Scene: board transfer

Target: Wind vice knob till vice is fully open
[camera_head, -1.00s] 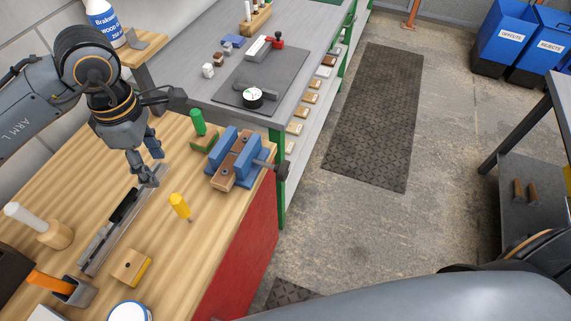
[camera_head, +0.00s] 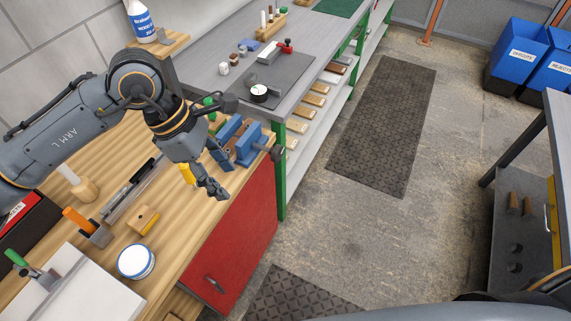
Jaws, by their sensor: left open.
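The blue vice (camera_head: 249,146) sits on the wooden bench near its right edge, with a brown part between its blue jaws. Its dark knob (camera_head: 276,153) sticks out on the right, past the bench edge. My left gripper (camera_head: 214,190) is open and empty, pointing down in front of the vice, left of and below the knob in the picture. It is apart from the knob. My left wrist hides part of the vice's left side. My right gripper is not in view.
A yellow-handled tool (camera_head: 187,174) stands close behind my left gripper. A round white-lidded tin (camera_head: 136,262), a wooden block (camera_head: 143,220) and a steel rail with a black part lie to the left. A red cabinet front (camera_head: 238,240) drops below the bench edge.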

